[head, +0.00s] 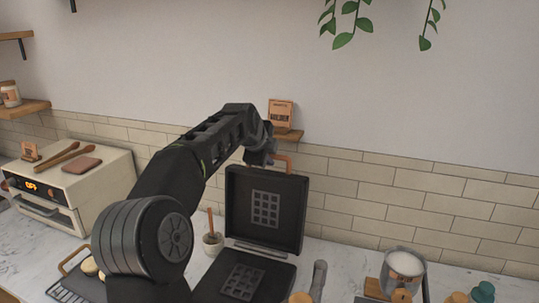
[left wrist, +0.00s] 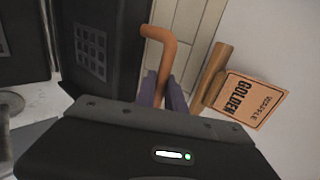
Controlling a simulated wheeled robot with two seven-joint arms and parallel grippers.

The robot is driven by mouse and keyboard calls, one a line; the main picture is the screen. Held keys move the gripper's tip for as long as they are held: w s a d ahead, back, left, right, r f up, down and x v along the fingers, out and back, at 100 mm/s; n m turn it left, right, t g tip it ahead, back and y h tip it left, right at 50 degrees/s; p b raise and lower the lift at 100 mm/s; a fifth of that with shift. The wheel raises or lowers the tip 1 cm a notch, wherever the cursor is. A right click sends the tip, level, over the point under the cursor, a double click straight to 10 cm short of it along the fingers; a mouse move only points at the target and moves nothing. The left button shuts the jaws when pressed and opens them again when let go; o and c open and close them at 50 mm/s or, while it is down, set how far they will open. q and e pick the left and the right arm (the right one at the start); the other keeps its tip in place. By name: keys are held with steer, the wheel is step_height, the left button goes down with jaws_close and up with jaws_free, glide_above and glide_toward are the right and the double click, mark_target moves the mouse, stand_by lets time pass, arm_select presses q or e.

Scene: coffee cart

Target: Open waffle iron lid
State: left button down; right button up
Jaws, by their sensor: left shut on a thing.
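The waffle iron stands on the counter with its dark lid (head: 266,210) raised nearly upright and its lower plate (head: 243,281) exposed. The lid also shows in the left wrist view (left wrist: 104,45). Its orange-brown handle (left wrist: 163,62) is at the lid's top edge, and it also shows in the head view (head: 283,160). My left gripper (left wrist: 163,92) is shut on the handle, with its fingers either side of it. In the head view my left gripper (head: 262,157) is at the lid's top, partly hidden by its own wrist. My right gripper is not in view.
A toaster oven (head: 70,185) stands at the left. A cup with a wooden handle (head: 212,241) stands left of the iron. A metal container (head: 404,268) stands at the right.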

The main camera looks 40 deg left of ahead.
arm_select(q)
steer(key=c, duration=1.4)
jaws_free()
steer(key=shift+s+r, duration=0.15)
steer(key=shift+s+d+r, duration=0.15)
steer(key=shift+s+r, duration=0.1)
steer(key=b+v, duration=0.2)
steer(key=v, duration=0.4)
steer(key=shift+s+r, duration=0.25)
steer(key=shift+s, duration=0.05)
steer(key=shift+d, duration=0.1)
